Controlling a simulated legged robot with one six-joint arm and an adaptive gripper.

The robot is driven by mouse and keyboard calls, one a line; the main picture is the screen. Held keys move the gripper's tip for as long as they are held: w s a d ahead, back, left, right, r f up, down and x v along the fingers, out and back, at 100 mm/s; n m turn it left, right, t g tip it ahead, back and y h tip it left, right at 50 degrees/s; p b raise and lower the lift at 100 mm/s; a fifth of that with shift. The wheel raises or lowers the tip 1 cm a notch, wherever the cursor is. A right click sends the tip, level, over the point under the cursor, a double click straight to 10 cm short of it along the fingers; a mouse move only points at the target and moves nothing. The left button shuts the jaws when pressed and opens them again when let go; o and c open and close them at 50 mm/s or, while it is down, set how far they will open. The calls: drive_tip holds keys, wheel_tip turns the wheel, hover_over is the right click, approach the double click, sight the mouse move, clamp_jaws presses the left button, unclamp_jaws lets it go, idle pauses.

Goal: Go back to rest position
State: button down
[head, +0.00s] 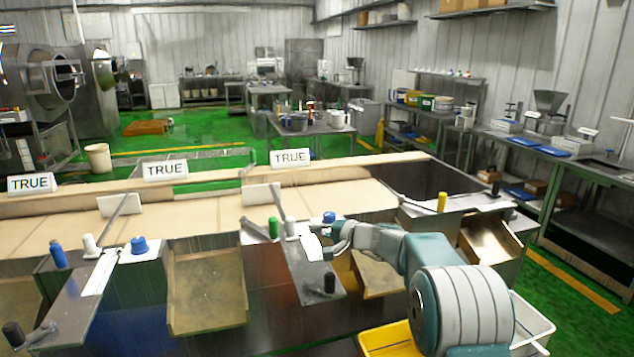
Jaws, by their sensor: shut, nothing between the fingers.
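My teal and grey arm reaches in from the lower right, over the front of the conveyor station. My gripper (322,248) is at its left end, small in the picture, shut and empty. It is above a steel side plate, close to a blue knob (329,217), a green knob (273,228) and a white knob (291,227). I cannot tell whether it touches the plate or a white piece beside it.
A beige conveyor (215,208) runs across, with TRUE signs (290,158) behind it. Metal chutes (207,290) slope down in front. A yellow crate (390,340) and a white crate (530,325) lie below my arm. Green floor (575,295) is open at right.

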drive_tip(key=s+d+r+n+g+h, duration=0.2)
drive_tip(key=s+r+h, duration=0.1)
drive_tip(key=s, duration=0.9)
drive_tip(key=s+d+r+n+g+h, duration=0.2)
drive_tip(key=s+r, duration=0.2)
drive_tip(key=s, duration=0.8)
drive_tip(key=s+d+f+h, duration=0.2)
drive_tip(key=s+d, duration=0.2)
drive_tip(key=s, duration=0.4)
drive_tip(key=s+d+f+n+h, duration=0.1)
drive_tip(key=s+d+f+h, duration=0.1)
drive_tip(key=s, duration=0.6)
drive_tip(key=s+d+f+h, duration=0.2)
drive_tip(key=s+d+h, duration=0.2)
drive_tip(key=s, duration=0.3)
drive_tip(key=shift+s+d+f+n+t, duration=0.15)
drive_tip(key=shift+s+d+n+t, duration=0.2)
drive_tip(key=shift+d, duration=0.5)
